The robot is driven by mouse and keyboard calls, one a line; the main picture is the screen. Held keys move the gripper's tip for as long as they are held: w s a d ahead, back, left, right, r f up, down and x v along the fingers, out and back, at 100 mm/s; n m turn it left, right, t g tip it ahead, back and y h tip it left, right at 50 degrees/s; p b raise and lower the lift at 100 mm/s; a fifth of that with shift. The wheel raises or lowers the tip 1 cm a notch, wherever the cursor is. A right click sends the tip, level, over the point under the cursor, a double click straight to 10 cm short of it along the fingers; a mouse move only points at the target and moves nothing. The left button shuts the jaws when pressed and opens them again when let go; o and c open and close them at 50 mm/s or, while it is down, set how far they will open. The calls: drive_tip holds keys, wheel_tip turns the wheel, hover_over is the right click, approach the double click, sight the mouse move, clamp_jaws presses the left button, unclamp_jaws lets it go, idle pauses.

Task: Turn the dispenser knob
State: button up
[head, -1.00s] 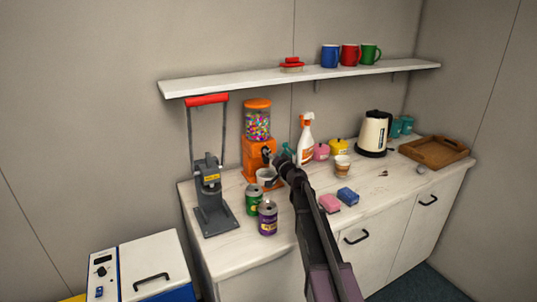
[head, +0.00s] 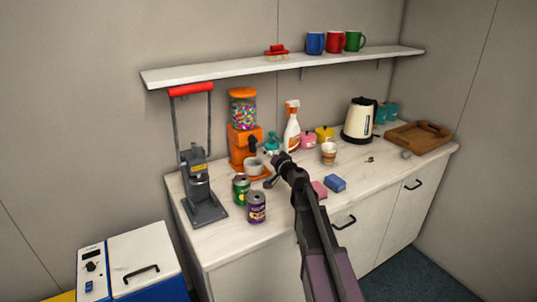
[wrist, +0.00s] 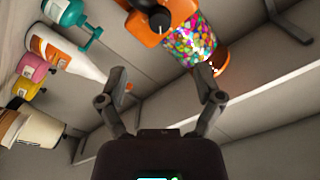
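The orange candy dispenser (head: 243,142) stands on the counter, its clear globe full of colored candies. Its dark knob (head: 254,143) is on the front, above a white cup (head: 253,167). My gripper (head: 272,168) is just right of and in front of the dispenser, apart from the knob as far as I can tell. In the wrist view the knob (wrist: 152,17) shows at the top with a light pointer, beyond the fingers. My gripper (wrist: 162,82) is open there, its fingers spread with nothing between them.
A green can (head: 241,189) and a purple can (head: 257,207) stand in front of the dispenser. A can crusher (head: 203,190) is at left. A spray bottle (head: 292,130) and a teal bottle (head: 271,146) are at right. A shelf (head: 230,69) runs above.

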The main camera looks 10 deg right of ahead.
sight(255, 141)
drive_tip(key=n, duration=0.3)
drive_tip(key=s+d+n+y, duration=0.1)
drive_tip(key=n, duration=0.2)
drive_tip(key=d+n, duration=0.1)
drive_tip(key=n, duration=0.3)
drive_tip(key=shift+s+g, duration=0.3)
drive_tip(key=shift+w+r, duration=0.1)
drive_tip(key=shift+x, duration=6.8)
drive_tip(key=shift+a, duration=0.2)
drive_tip(key=shift+r, duration=0.1)
clamp_jaws()
